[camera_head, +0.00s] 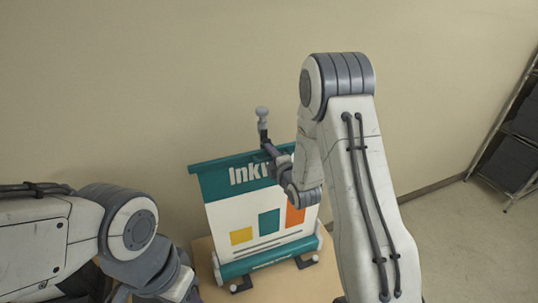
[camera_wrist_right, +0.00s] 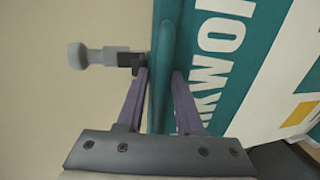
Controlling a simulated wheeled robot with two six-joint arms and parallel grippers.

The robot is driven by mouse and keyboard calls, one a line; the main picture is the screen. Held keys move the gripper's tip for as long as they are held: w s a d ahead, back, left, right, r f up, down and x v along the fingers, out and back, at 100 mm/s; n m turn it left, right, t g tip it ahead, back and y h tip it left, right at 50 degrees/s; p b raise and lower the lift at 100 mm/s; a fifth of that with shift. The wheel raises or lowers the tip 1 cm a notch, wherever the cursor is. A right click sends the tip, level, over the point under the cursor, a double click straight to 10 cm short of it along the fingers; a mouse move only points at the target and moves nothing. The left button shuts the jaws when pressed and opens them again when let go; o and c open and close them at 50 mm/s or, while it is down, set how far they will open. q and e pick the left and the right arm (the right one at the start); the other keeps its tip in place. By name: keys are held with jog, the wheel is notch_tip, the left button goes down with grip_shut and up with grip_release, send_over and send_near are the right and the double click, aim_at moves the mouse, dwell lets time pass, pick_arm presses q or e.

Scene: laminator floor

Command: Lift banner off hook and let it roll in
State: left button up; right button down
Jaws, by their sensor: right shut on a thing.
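The banner (camera_head: 255,215) is a white sheet with a teal header and yellow, teal and orange blocks, standing drawn out of its teal base (camera_head: 270,259). Its teal top bar (camera_head: 215,163) also shows in the right wrist view (camera_wrist_right: 161,65). My right gripper (camera_wrist_right: 160,75) is shut on this bar, one finger on each side. The grey-knobbed pole top (camera_head: 262,117) rises behind the bar; its dark hook (camera_wrist_right: 130,60) is close against the bar in the wrist view. I cannot tell whether they are still engaged. My left arm is at lower left, its fingertips out of view.
The base stands on a light wooden table (camera_head: 313,281) with dark feet. A plain beige wall (camera_head: 180,70) is behind. A metal shelf with dark bins (camera_head: 512,160) stands at far right, with open floor (camera_head: 455,240) before it.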

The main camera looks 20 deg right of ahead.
dwell(0.8)
notch_tip(320, 180, up, 5)
jog(key=shift+w+f+p, duration=0.1)
jog(key=shift+f+p, duration=0.05)
jog(key=shift+p, duration=0.55)
jog(key=c, duration=0.9)
grip_release()
